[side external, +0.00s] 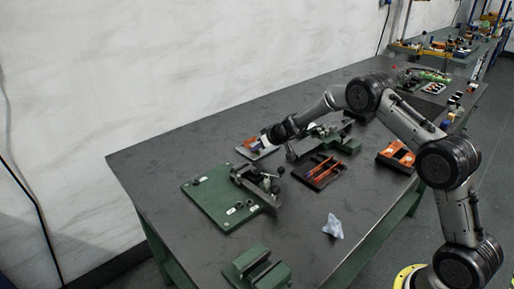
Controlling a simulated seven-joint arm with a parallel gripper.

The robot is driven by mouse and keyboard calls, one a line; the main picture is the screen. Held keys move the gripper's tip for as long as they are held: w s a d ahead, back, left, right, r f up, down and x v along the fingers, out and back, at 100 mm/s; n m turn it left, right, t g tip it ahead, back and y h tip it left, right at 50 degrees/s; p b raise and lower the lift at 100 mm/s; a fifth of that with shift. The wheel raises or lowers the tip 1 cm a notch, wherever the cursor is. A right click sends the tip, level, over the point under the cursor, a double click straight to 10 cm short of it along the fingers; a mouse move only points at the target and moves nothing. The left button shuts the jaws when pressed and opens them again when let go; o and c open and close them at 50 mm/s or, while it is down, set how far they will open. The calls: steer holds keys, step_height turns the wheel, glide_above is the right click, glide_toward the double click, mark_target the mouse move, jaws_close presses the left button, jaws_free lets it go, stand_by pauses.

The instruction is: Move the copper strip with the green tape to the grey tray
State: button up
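My gripper (264,141) is low over a small grey tray (267,153) near the table's far edge. The arm and gripper hide part of this tray. An orange-copper piece (249,143) shows at the tray, just left of my gripper. I cannot tell whether it touches the fingers. My fingers are too small to show open or shut. A dark tray (312,184) right of my gripper holds orange-copper strips (325,167). No green tape can be made out on any strip, so I cannot tell which one carries it.
A green plate with a clamp (209,205) lies left of centre, and a green vise-like block (257,269) stands at the front. The table's left end (145,165) is bare.

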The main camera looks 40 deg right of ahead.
steer(key=o, duration=0.3)
steer(key=shift+r, duration=0.1)
steer(key=shift+s+r, duration=0.15)
steer(key=shift+r, duration=0.1)
steer(key=v, duration=1.1)
steer(key=shift+s+r, duration=0.2)
steer(key=s+a+r+n+g+y, duration=0.1)
steer(key=s+a+r, duration=0.55)
steer(key=s, duration=0.25)
steer(key=s+a+r+n+y, duration=0.1)
steer(key=s+a+r+y, duration=0.1)
steer(key=s+a+r, duration=0.55)
steer(key=s+d+h, duration=0.1)
steer(key=s, duration=0.7)
steer(key=s+d+f+m+g+h, duration=0.1)
steer(key=s, duration=0.7)
steer(key=s+d+f+m+g+h, duration=0.1)
steer(key=s+d, duration=0.1)
steer(key=s, duration=0.6)
steer(key=shift+s+f, duration=0.1)
steer(key=shift+s, duration=0.25)
